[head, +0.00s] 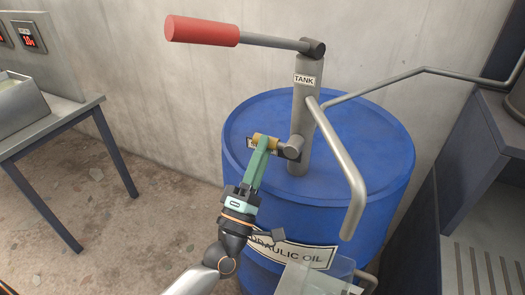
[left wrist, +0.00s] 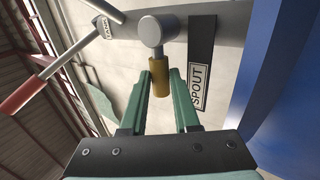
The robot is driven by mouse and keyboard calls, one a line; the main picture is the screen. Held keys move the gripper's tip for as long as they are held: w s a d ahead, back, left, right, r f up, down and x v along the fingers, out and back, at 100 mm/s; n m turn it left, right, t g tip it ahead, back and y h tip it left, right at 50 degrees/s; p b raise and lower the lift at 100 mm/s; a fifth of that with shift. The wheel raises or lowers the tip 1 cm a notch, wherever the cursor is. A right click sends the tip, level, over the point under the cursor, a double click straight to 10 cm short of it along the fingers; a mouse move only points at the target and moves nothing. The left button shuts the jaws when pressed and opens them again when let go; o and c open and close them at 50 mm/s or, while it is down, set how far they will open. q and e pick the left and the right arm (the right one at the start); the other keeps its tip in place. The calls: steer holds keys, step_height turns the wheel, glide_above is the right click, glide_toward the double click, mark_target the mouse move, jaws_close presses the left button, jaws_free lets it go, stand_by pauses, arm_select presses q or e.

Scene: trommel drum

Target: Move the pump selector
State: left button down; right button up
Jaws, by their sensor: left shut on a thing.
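The pump selector has a grey hub (head: 291,148) on the pump column and a short brass handle (head: 266,141) pointing left, toward a dark plate. In the left wrist view, the brass handle (left wrist: 160,76) lies between the green fingers. My left gripper (head: 261,148) is shut on the brass handle. A TANK label (head: 304,79) is high on the column. The SPOUT label (left wrist: 198,87) is beside the handle in the left wrist view; in the head view, my gripper partly hides its plate. My right gripper is not in view.
The grey pump column (head: 304,110) stands on a blue oil drum (head: 375,155). A red-gripped lever (head: 202,31) extends left above my gripper. A bent spout pipe (head: 345,175) hangs to its right. A grey table (head: 60,122) stands at left, with open floor between.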

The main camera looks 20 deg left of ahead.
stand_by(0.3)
arm_select(q)
steer(key=c, duration=0.7)
jaws_free()
steer(key=shift+o, duration=0.2)
steer(key=shift+f, duration=0.1)
steer(key=shift+s+f, duration=0.2)
steer(key=shift+s, duration=0.05)
steer(key=b+v, duration=0.2)
steer(key=v, duration=0.9)
steer(key=shift+s, duration=0.4)
steer(key=shift+f, duration=0.1)
